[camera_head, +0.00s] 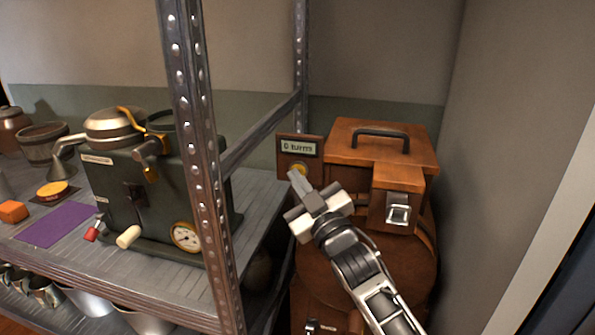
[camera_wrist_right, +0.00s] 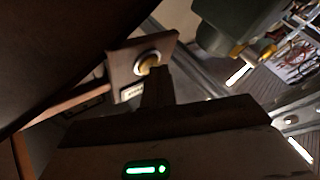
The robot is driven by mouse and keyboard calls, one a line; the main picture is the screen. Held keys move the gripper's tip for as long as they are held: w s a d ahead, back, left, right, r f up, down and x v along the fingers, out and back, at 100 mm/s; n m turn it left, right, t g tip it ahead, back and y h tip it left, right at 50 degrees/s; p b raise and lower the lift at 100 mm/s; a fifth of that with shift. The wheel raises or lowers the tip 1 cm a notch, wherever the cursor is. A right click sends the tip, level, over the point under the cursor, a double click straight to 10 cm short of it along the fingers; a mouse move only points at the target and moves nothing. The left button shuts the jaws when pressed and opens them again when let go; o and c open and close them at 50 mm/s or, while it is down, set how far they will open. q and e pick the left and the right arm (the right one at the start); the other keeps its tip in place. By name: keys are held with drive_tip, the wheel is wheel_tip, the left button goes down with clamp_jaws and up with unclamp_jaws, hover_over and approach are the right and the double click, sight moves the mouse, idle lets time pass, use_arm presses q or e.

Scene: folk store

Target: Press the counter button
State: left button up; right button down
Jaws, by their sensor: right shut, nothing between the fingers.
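The counter (camera_head: 300,150) is a brown wooden panel with a small lit display whose text is hard to read. Its round yellow button (camera_head: 298,168) sits below the display. My right gripper (camera_head: 299,180) is shut and empty, with its fingertips just in front of the button's lower edge. In the right wrist view the yellow button (camera_wrist_right: 147,63) has a pale ring, and the shut fingers (camera_wrist_right: 156,75) overlap its lower edge. I cannot tell whether they touch it. My left gripper is not in view.
A brown leather case (camera_head: 350,140) with a handle and buckle stands right of and behind the counter. A metal shelf post (camera_head: 200,130) stands to the left. The shelf holds a dark machine (camera_head: 150,190) with a gauge, a purple mat (camera_head: 58,224) and an orange block (camera_head: 13,211).

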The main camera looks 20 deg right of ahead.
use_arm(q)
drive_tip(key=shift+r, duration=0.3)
use_arm(e)
drive_tip(key=shift+s+a, duration=0.35)
drive_tip(key=shift+s, duration=0.25)
use_arm(q)
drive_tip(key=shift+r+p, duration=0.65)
drive_tip(key=shift+p, duration=0.3)
use_arm(e)
drive_tip(key=s+a, duration=0.1)
drive_tip(key=s, duration=0.1)
drive_tip(key=s+a, duration=0.2)
drive_tip(key=shift+d, duration=0.1)
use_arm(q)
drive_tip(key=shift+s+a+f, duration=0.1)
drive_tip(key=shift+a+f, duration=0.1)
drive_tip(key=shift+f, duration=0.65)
use_arm(e)
drive_tip(key=s+f+m+g, duration=0.2)
drive_tip(key=s+f+g, duration=0.3)
drive_tip(key=s+f, duration=0.6)
drive_tip(key=s+a+f+m+g, duration=0.1)
drive_tip(key=s+f+m+g, duration=0.2)
drive_tip(key=s+f, duration=0.8)
wheel_tip(320, 180, down, 4)
drive_tip(key=g, duration=0.2)
drive_tip(key=shift+s+a+r+g, duration=0.15)
drive_tip(key=shift+a+r+g, duration=0.1)
drive_tip(key=shift+g, duration=0.15)
